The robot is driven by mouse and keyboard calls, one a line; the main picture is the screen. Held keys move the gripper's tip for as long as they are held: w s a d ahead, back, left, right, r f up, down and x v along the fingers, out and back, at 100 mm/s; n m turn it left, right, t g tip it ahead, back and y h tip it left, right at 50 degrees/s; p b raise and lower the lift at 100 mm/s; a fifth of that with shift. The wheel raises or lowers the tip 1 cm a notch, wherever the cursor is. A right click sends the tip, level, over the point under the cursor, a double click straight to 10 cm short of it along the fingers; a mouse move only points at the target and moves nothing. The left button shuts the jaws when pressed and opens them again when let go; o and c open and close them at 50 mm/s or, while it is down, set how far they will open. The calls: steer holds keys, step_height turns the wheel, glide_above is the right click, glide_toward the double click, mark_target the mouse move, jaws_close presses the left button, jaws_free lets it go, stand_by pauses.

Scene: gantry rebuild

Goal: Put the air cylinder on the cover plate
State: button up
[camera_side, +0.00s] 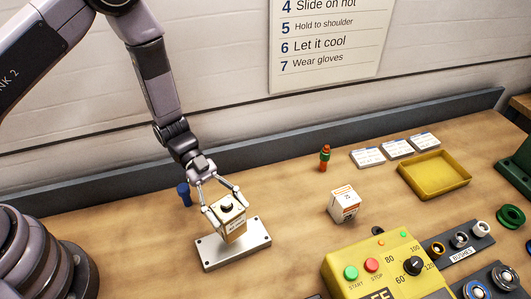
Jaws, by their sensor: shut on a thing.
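A tan, block-shaped piece (235,229) with a dark round top and small print on its side looks like the air cylinder. My gripper (228,208) is shut on it, with a finger on either side. The silver cover plate (216,258), with holes at its corners, lies on the bench directly below. The piece is upright over the middle of the plate. I cannot tell whether its base touches the plate. Part of the plate is hidden behind the piece.
A blue part (184,194) stands behind my gripper. A white box (344,204) and a green and orange part (324,158) stand to the right. A yellow control box (385,268) is at the front, a yellow tray (434,174) farther back. Bench around the plate is clear.

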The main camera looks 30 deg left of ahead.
steer(key=shift+f, duration=2.05)
steer(key=o, duration=1.2)
steer(key=shift+f, duration=0.15)
steer(key=shift+o, duration=0.2)
steer(key=shift+w+a+r, duration=0.1)
steer(key=shift+r, duration=0.1)
steer(key=v, duration=0.3)
step_height(320, 180, up, 7)
